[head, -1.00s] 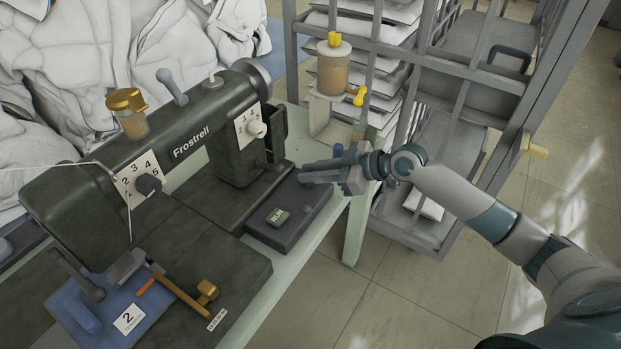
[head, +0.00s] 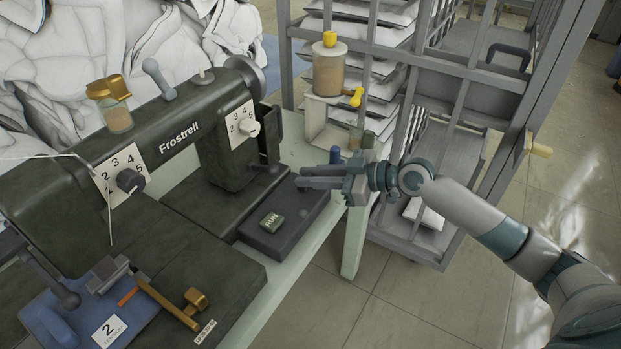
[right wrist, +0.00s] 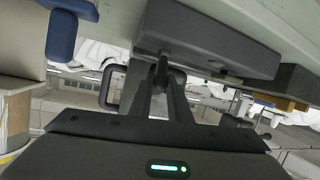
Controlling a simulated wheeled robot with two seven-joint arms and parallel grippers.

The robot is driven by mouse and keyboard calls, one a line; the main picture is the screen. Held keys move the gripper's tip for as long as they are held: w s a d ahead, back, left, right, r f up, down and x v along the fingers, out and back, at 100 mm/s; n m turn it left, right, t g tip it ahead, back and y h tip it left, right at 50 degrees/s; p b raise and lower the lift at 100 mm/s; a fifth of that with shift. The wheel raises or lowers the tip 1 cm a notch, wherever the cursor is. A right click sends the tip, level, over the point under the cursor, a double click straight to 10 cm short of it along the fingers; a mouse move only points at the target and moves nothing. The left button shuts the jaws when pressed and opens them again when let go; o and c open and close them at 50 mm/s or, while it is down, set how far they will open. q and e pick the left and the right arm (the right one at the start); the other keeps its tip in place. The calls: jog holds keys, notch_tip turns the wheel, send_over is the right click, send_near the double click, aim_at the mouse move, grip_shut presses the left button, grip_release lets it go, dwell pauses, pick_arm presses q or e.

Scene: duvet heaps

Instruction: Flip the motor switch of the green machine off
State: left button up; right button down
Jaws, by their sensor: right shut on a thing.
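The green machine (head: 226,160), a dark green sewing machine marked Frostrell, stands on the pale green table at the left of the head view. A dark grey switch box (head: 288,233) with a green RUN label (head: 271,221) lies at its right side, and it also shows in the right wrist view (right wrist: 215,52). My right gripper (head: 305,179) is over the far end of the box. In the right wrist view its fingers (right wrist: 162,85) are shut on a short dark switch lever (right wrist: 162,68) at the box's side. The lever is mostly hidden in the head view. My left gripper is out of view.
A grey wire cage trolley (head: 405,130) with stacked white sheets stands behind the table's right end. A jar with a yellow knob (head: 329,72) stands near my right gripper. A blue plate (head: 75,310) with a brass lever is at the front left. White duvets heap behind.

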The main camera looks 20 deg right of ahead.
jog(key=c, duration=1.7)
grip_release()
jog(key=shift+o, duration=0.2)
jog(key=shift+s+d, duration=0.1)
jog(key=shift+d, duration=0.05)
